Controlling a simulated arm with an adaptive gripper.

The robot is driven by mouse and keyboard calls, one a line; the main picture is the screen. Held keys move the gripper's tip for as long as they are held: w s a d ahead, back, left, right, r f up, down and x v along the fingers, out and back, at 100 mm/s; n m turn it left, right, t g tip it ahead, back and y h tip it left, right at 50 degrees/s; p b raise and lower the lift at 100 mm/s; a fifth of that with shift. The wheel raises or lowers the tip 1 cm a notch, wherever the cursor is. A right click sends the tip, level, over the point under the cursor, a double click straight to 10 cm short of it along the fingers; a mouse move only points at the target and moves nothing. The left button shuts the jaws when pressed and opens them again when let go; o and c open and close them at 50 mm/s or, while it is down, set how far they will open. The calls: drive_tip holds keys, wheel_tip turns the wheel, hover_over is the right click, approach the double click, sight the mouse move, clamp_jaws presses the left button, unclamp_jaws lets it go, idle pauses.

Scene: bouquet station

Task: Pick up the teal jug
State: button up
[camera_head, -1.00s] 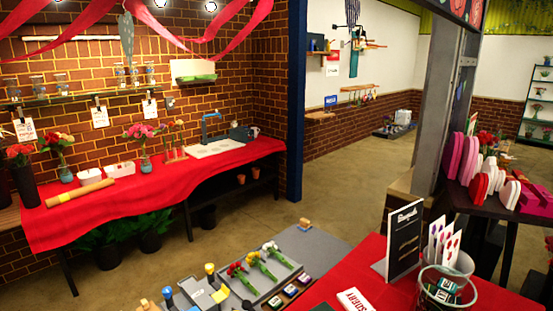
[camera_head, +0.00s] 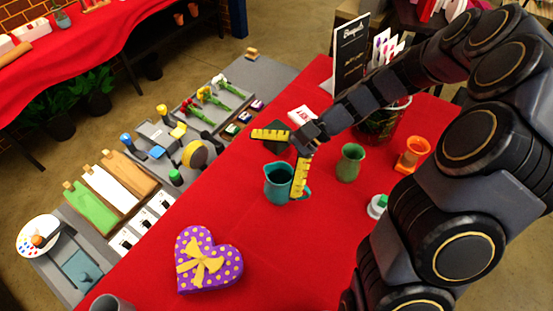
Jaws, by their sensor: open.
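The teal jug (camera_head: 278,187) stands upright on the red cloth near the middle of the camera_head view. Its handle shows on its right side. My gripper (camera_head: 284,160) is open, with yellow-marked fingers spread wide. One finger reaches left above and behind the jug; the other points down in front of the jug's right side and hides part of it. I cannot tell whether this finger touches the jug. Nothing is held between the fingers.
A purple heart box (camera_head: 208,262) lies in front. A dark pot (camera_head: 380,125) and a sign (camera_head: 348,50) stand behind. Grey workbench (camera_head: 90,240) holds tools at left. Red cloth between jug and heart box is clear.

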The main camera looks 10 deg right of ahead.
sight(275, 175)
drive_tip(key=w+d+f+m+t+y, duration=0.2)
drive_tip(key=w+d+f+m+t, duration=0.35)
drive_tip(key=d+f+m, duration=0.45)
drive_tip(key=x, duration=0.9)
drive_tip(key=shift+s+d+f, duration=0.1)
drive_tip(key=shift+s+f, duration=0.1)
drive_tip(key=shift+f, duration=0.25)
drive_tip(key=shift+c, duration=0.4)
drive_tip(key=c, duration=1.1)
drive_tip(key=shift+o, duration=0.2)
